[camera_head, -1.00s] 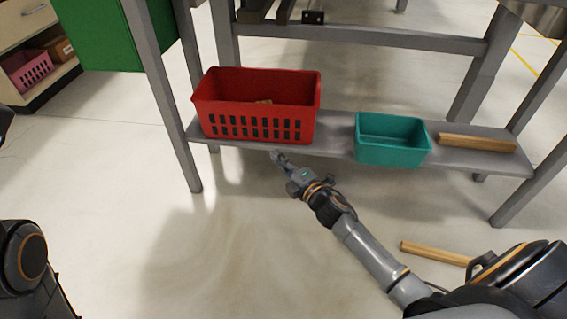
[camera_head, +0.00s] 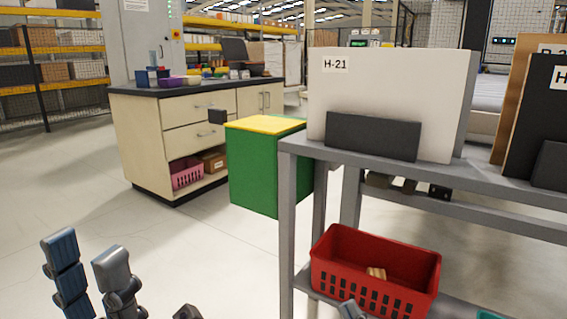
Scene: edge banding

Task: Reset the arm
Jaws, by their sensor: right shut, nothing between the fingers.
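My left gripper (camera_head: 87,254) is raised in the lower left of the head view. My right gripper (camera_head: 350,309) shows only as a small grey tip at the bottom edge, in front of the red basket (camera_head: 334,281). It is shut and empty; the rest of that arm is out of view. I cannot tell whether its tip touches the basket.
The red basket, with a wooden piece (camera_head: 376,273) inside, stands on the grey rack's lower shelf. White panel (camera_head: 388,85) stands on top. A green bin (camera_head: 253,170) with a yellow top is left of the rack; a cabinet (camera_head: 150,139) stands behind. Left floor is clear.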

